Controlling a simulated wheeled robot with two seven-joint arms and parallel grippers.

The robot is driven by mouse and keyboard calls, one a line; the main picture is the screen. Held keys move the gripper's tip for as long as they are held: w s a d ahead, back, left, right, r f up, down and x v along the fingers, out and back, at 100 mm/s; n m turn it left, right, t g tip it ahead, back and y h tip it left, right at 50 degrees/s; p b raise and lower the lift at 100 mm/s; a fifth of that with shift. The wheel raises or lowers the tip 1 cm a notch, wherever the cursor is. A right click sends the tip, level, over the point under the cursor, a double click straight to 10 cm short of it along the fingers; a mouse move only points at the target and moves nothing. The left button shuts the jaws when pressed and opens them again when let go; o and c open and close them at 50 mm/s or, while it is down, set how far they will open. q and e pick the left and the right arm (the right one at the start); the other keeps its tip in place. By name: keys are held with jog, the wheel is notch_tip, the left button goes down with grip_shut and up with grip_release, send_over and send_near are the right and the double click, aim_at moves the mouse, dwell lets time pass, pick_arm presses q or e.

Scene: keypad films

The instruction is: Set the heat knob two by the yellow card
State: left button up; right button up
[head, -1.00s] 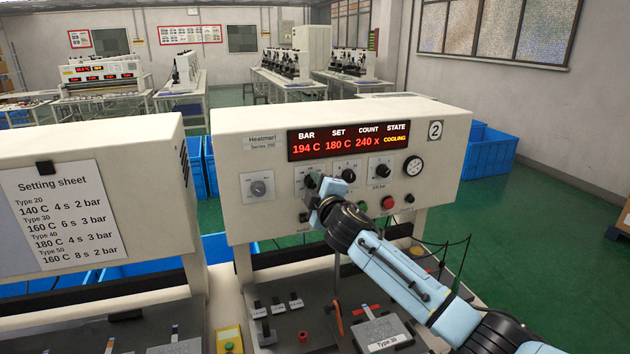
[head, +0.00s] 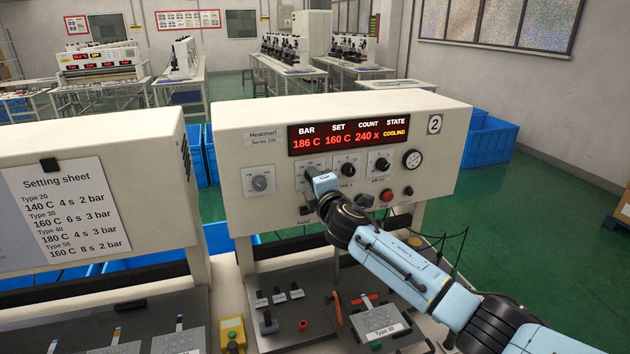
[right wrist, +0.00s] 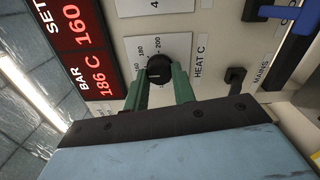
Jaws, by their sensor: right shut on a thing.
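The heat knob (right wrist: 158,68) is a round black dial on a white plate marked HEAT C in the right wrist view. My right gripper (right wrist: 160,82) is shut on it, with a green finger on each side. In the head view my right gripper (head: 318,180) covers the knob on machine 2 (head: 236,205). The red display (head: 348,135) reads BAR 186 C, SET 160 C, COUNT 240 x, STATE COOLING. The setting sheet (head: 68,205) on the left machine lists Type 30 as 160 C 6 s 3 bar. No yellow card is clear to me. My left gripper is out of view.
Two more black knobs (head: 346,168), (head: 381,164) and a gauge (head: 413,158) sit right of my gripper. A red button (head: 387,196) is below them. A block labelled Type 30 (head: 382,321) lies on the bench under the panel, and a yellow box (head: 231,331) stands left of it.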

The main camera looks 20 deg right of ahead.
jog(key=o, duration=1)
jog(key=s+b, duration=0.1)
jog(key=s, duration=1.2)
jog(key=shift+s+d, duration=0.2)
jog(key=shift+d, duration=0.05)
jog(key=shift+f, duration=0.1)
